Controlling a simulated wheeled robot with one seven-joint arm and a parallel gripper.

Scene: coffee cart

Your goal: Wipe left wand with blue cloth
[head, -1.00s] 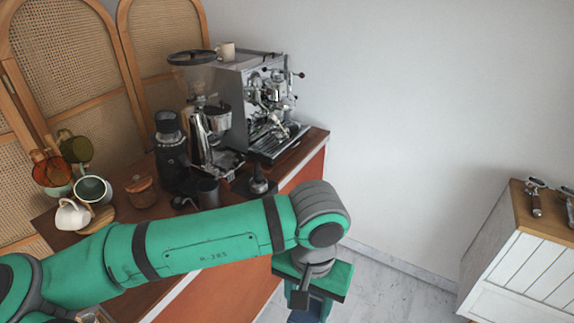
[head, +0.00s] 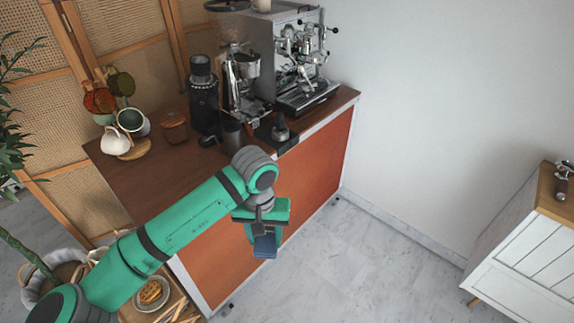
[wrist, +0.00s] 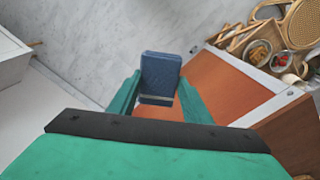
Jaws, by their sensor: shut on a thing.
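The blue cloth (head: 265,247) hangs below my gripper (head: 262,230) as a small folded block in the head view. It also shows between the two green fingers in the wrist view (wrist: 160,75). My gripper is shut on it, in front of the counter's orange panel and below the top. The espresso machine (head: 300,65) stands at the far right end of the counter, apart from my gripper. Its wands are small among the chrome fittings, and I cannot clearly pick out the left one.
A grinder (head: 204,100), a tamper (head: 280,130) and cups (head: 115,140) stand on the wooden counter (head: 130,180). A white cabinet (head: 515,240) is at right. Baskets and a plant are at left. The marble floor (head: 340,265) between counter and cabinet is clear.

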